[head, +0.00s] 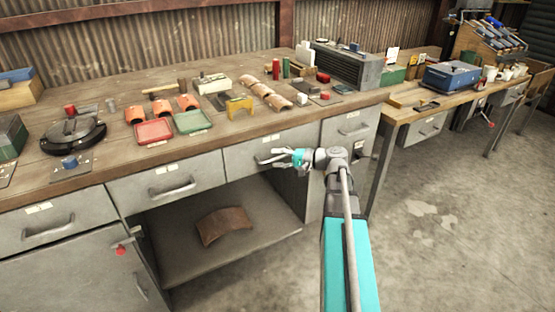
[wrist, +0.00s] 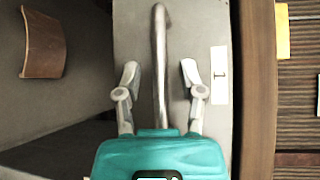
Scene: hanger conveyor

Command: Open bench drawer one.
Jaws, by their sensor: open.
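Bench drawer one (head: 241,162) is a grey metal front under the wooden bench top. It looks shut, in line with the fronts beside it. In the wrist view its face (wrist: 200,30) carries a white label (wrist: 219,75) with a single mark. Its bar handle (wrist: 160,50) runs up the middle of the wrist view and is partly hidden by my gripper in the head view. My gripper (wrist: 160,76) is open, with one finger on each side of the handle. A gap shows between each finger and the bar, so neither seems to touch it.
Other grey drawers flank it, one to the left (head: 165,187) and one to the right (head: 350,127). A curved brown piece (head: 224,226) lies on the open shelf below. The bench top (head: 215,150) overhangs the drawers. The concrete floor (head: 430,220) to the right is clear.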

